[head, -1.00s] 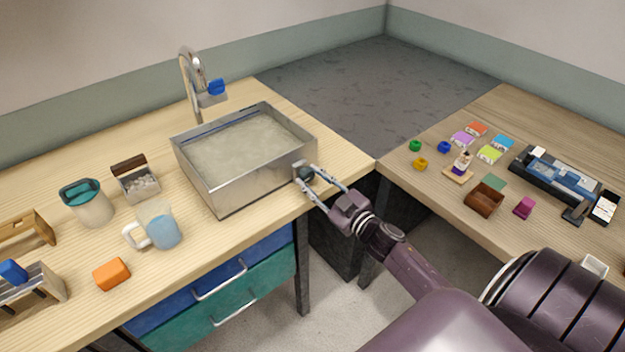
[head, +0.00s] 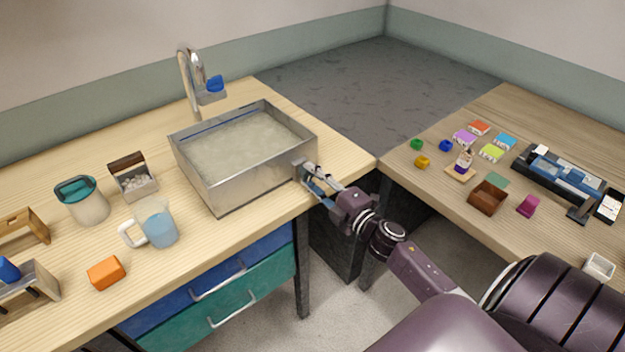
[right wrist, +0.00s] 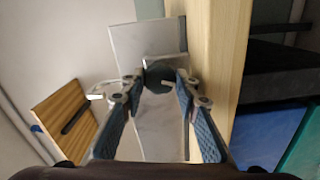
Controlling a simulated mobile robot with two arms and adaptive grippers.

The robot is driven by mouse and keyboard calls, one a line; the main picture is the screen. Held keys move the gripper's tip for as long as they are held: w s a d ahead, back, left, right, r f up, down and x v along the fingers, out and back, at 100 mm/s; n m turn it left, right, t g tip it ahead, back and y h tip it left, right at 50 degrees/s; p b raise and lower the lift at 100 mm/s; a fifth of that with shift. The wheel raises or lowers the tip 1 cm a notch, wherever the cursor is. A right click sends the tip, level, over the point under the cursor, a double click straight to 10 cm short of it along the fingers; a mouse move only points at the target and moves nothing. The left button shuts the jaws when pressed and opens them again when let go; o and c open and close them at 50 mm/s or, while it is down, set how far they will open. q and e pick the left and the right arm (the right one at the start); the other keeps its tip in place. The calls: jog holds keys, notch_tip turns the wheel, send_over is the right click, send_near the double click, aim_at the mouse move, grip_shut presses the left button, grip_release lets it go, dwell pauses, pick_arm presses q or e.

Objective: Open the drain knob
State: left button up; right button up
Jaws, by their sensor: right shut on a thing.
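The metal sink (head: 245,180) stands on the left table, filled with cloudy liquid. The drain knob, a dark round piece on the sink's right outer side, shows in the right wrist view (right wrist: 158,76). My right gripper (head: 308,178) is at that side of the sink, shut on the knob. In the right wrist view its two fingers (right wrist: 158,88) lie on either side of the knob. In the head view the fingers mostly hide the knob. My left gripper is not in view.
A faucet with a blue handle (head: 214,84) stands behind the sink. A pitcher of blue liquid (head: 161,228), a teal-lidded canister (head: 84,203) and an orange block (head: 106,273) are to its left. Small colored items lie on the right table (head: 430,190).

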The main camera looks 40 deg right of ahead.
jog(key=shift+n+b, duration=0.55)
jog(key=shift+n, duration=1.45)
jog(key=shift+f, duration=0.1)
jog(key=o, duration=1.1)
jog(key=shift+s, duration=0.1)
jog(key=shift+o, duration=0.2)
jog(key=shift+s+f, duration=0.1)
jog(key=shift+s, duration=0.2)
jog(key=s, duration=0.7)
jog(key=shift+s+d+r, duration=0.15)
jog(key=shift+d+r, duration=0.1)
jog(key=shift+r, duration=0.05)
